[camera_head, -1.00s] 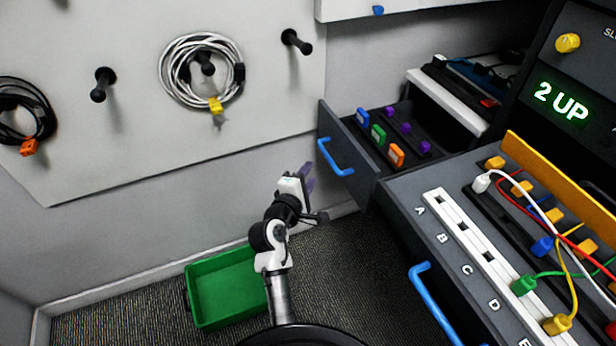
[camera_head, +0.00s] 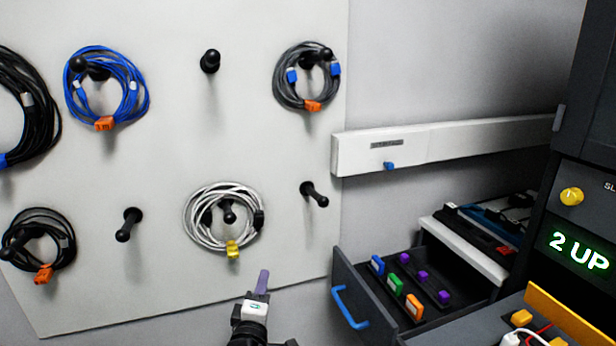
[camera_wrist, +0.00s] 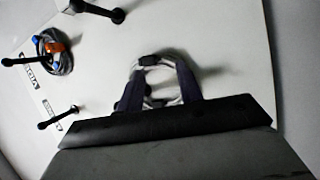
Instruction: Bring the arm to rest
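My gripper (camera_head: 264,283) is at the bottom centre of the head view, below the coiled white cable (camera_head: 229,248). In the wrist view its two dark purple fingers (camera_wrist: 160,78) stand apart, with nothing held between them. The white cable (camera_wrist: 152,62) shows beyond and between the fingers there; in the head view it hangs on its peg, clear of the gripper. Most of my arm is below the head view's lower edge.
The pegboard (camera_head: 165,165) holds a blue coil (camera_head: 137,103), a grey coil (camera_head: 281,88) and black coils (camera_head: 63,240), with some bare pegs (camera_head: 130,222). An open drawer (camera_head: 345,275) with coloured plugs juts out at right.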

